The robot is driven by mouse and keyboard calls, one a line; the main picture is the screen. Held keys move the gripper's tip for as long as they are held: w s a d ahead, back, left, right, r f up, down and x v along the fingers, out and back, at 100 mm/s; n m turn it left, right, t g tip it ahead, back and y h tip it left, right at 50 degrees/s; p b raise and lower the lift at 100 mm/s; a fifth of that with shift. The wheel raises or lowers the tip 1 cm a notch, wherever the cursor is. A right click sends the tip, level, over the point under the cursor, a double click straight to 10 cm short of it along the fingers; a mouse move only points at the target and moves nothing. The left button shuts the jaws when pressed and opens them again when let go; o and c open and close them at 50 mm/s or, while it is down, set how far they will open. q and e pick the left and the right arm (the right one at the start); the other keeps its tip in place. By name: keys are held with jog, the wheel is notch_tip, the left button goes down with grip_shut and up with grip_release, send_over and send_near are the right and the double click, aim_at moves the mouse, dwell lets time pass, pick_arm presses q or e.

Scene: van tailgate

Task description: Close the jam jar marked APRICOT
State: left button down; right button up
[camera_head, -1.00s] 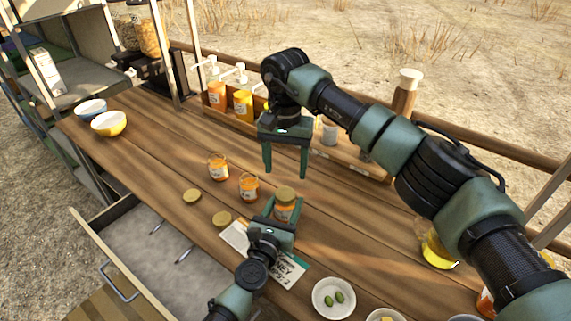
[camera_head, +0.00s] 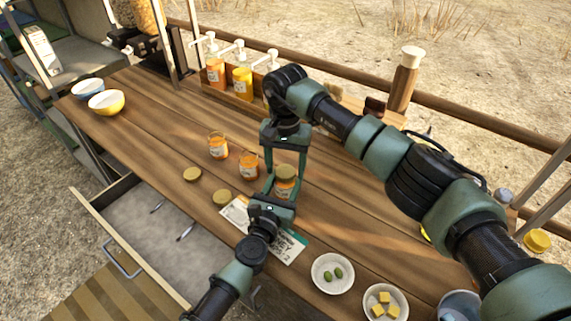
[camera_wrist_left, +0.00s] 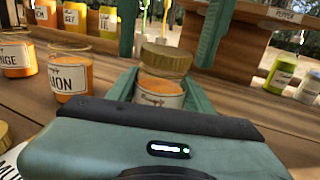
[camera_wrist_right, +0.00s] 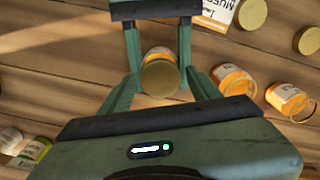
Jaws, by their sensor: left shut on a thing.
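A jam jar with orange filling (camera_head: 285,190) stands upright on the table with a gold lid (camera_head: 285,171) on top. Its label is too small to read, also in the left wrist view (camera_wrist_left: 160,95). In the left wrist view the lid (camera_wrist_left: 166,60) looks slightly tilted; I cannot tell whether it is seated. My left gripper (camera_head: 281,192) is shut on the jar's body, a finger on either side. My right gripper (camera_head: 284,178) is open and points down from above, its fingers around the lid with gaps visible in the right wrist view (camera_wrist_right: 160,76).
Two open orange jars (camera_head: 218,146) (camera_head: 248,164) stand to the left, with two loose gold lids (camera_head: 192,174) (camera_head: 221,198) before them. A printed card (camera_head: 290,248) lies under my left arm. Bowls (camera_head: 333,273) stand at the front right. A drawer (camera_head: 150,240) is open.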

grip_shut()
jog(key=m, duration=0.5)
jog(key=shift+m, duration=0.3)
jog(key=m, duration=2.6)
jog(key=shift+m, duration=0.4)
jog(key=m, duration=0.6)
jog(key=shift+m, duration=0.4)
jog(key=m, duration=0.4)
jog(key=shift+f+m, duration=0.1)
jog(key=shift+m, duration=0.3)
jog(key=shift+o, duration=1.8)
grip_release()
notch_tip(320, 180, up, 12)
